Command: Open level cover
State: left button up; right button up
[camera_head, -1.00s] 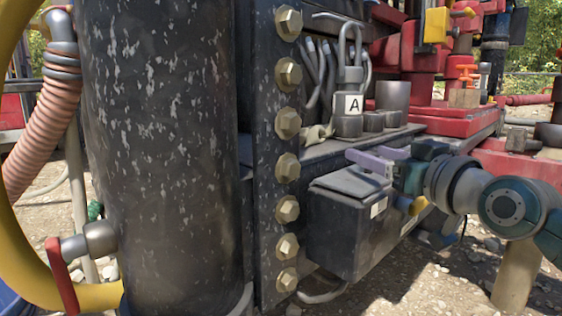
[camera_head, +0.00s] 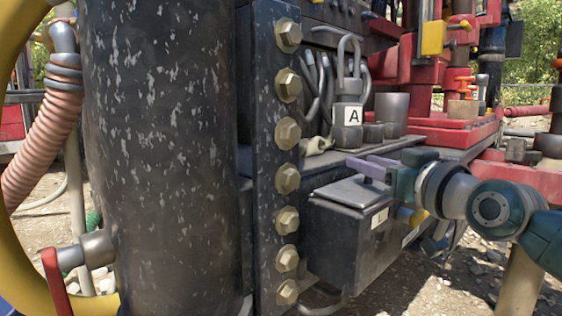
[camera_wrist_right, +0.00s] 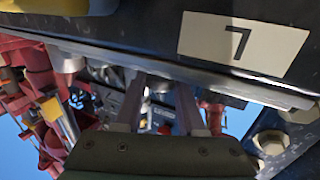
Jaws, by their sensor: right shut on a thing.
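The level cover (camera_head: 355,191) is a dark grey lid on top of a black box (camera_head: 333,240) fixed to the machine's side, right of the bolted plate. The lid looks about level in the head view. My right gripper (camera_head: 368,166) reaches in from the right, its purple fingers at the cover's far right side. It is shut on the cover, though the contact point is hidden. In the right wrist view the fingers (camera_wrist_right: 160,105) reach up to the metal edge below a black face with a "7" label (camera_wrist_right: 243,42). My left gripper is not in view.
A thick black cylinder (camera_head: 160,150) and a bolted plate (camera_head: 277,150) stand left of the box. A lock-like block marked A (camera_head: 347,128) and short cylinders sit on the ledge behind the cover. Red machine parts (camera_head: 445,125) are beyond; gravel ground lies below right.

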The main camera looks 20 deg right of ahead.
grip_shut()
dwell(0.7)
